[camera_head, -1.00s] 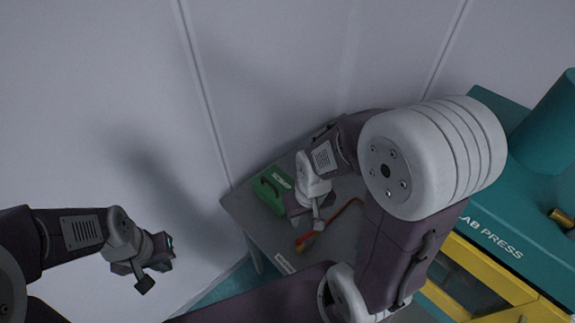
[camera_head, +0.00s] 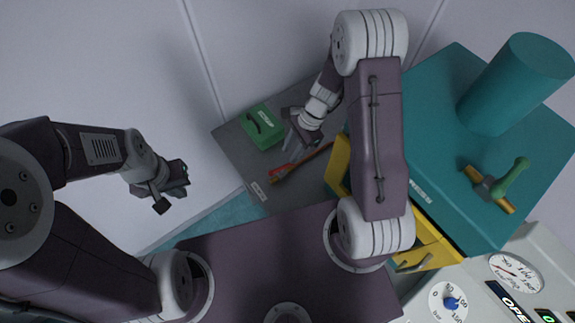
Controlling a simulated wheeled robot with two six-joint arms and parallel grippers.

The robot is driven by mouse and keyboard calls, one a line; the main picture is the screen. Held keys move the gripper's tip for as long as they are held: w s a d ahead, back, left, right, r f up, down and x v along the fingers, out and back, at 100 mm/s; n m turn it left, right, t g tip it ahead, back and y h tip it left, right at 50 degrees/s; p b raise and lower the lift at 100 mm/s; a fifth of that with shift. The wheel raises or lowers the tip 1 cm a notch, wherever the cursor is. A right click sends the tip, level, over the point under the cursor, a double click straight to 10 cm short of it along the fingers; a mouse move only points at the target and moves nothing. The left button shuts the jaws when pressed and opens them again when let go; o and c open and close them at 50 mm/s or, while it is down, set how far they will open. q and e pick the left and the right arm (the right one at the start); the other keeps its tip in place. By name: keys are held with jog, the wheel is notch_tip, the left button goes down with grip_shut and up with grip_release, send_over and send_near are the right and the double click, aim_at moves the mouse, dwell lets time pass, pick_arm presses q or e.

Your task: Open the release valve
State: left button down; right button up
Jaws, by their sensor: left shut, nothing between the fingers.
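The release valve (camera_head: 488,190) is a brass fitting with a green lever handle (camera_head: 512,177) on top of the teal lab press (camera_head: 440,130), at the right in the head view. The green lever slants up and right from the brass body. My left gripper (camera_head: 173,194) is shut and empty at the left, far from the valve. My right gripper (camera_head: 300,134) hangs over the grey table, left of the press and well apart from the valve. Its fingertips are too small and dark to tell whether it is open.
The grey table (camera_head: 232,150) carries a green box (camera_head: 262,127) and a red-handled tool (camera_head: 283,170). A teal cylinder (camera_head: 515,84) rises from the press behind the valve. A yellow drawer front (camera_head: 432,250), a blue-knob dial (camera_head: 450,303) and a gauge (camera_head: 515,272) are at the lower right.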

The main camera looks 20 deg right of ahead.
aim_at(282, 167)
jog(key=x, duration=0.8)
jog(key=shift+s+f, duration=0.15)
jog(key=shift+f, duration=0.05)
jog(key=shift+a+f, duration=0.35)
jog(key=shift+d, duration=0.1)
grip_shut()
